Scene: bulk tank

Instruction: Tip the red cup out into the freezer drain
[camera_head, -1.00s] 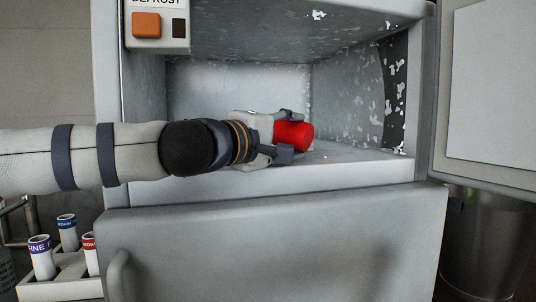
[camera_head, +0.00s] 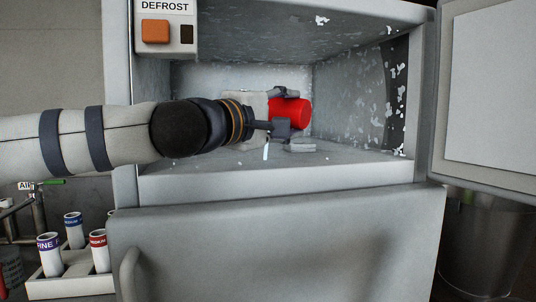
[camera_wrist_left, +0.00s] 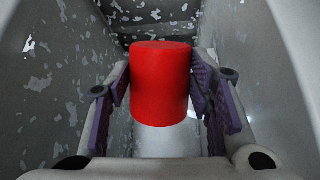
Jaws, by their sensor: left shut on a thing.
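The red cup (camera_head: 294,113) is inside the open freezer chamber, on its side in the head view, above the chamber floor. My left gripper (camera_head: 282,109) is shut on it, a finger on either side. The wrist view also shows the red cup (camera_wrist_left: 160,85) between the fingers; its inside is hidden. A thin pale streak (camera_head: 266,151) hangs below the gripper, possibly liquid. A small grey piece (camera_head: 300,145) is on the chamber floor below the cup; I cannot tell whether it is the drain. My right gripper is out of view.
Frost patches cover the chamber walls (camera_head: 350,105). The freezer's lower front panel (camera_head: 290,245) stands below the opening, and an open door (camera_head: 490,90) is at the right. A tray (camera_head: 75,287) of labelled tubes is at lower left. A metal bin (camera_head: 485,250) is at lower right.

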